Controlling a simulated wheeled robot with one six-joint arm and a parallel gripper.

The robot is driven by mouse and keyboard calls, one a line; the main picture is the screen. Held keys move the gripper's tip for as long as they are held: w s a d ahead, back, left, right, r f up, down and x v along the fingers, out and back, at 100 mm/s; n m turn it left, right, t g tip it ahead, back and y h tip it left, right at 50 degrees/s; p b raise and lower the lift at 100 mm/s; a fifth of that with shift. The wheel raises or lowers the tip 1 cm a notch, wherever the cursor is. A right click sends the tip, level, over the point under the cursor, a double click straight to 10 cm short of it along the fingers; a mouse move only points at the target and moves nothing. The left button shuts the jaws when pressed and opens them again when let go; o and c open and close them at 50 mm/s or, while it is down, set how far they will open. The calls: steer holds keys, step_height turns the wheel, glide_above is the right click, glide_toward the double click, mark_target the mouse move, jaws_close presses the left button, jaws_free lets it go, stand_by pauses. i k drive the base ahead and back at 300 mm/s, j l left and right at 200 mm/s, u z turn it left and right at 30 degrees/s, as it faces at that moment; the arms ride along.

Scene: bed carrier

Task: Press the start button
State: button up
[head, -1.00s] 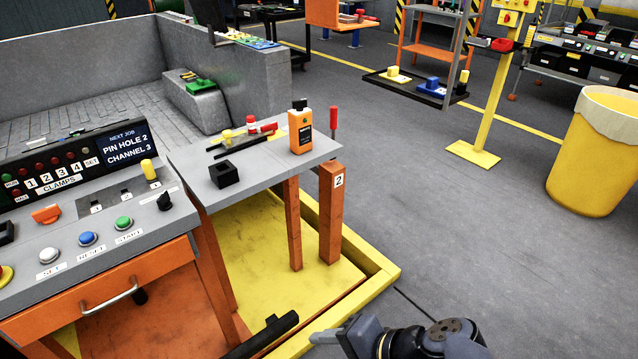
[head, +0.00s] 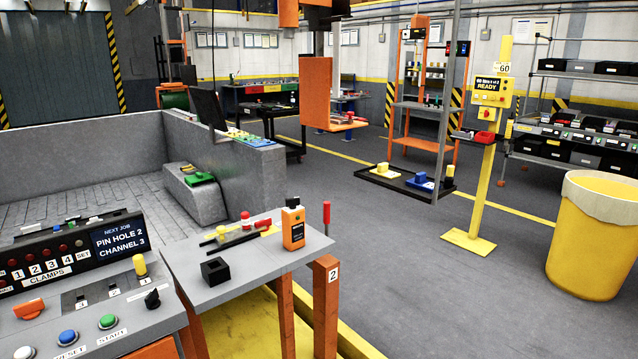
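The green start button (head: 107,321) sits on the sloped grey control panel (head: 150,325) at the lower left of the head view, with a START label below it. A blue button (head: 68,337) labelled RESET is to its left, and a white button (head: 24,352) is at the bottom edge. A black knob (head: 152,298) is to its right. The panel's display (head: 121,238) reads "NEXT JOB, PIN HOLE 2, CHANNEL 3". My gripper is not in view.
A grey side table (head: 215,290) next to the panel holds an orange device (head: 293,226), a black block (head: 215,270) and small tools. A yellow bin (head: 590,245) and a yellow post (head: 483,190) reading READY stand at right.

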mark_target(106, 320)
steer(key=u, duration=1.85)
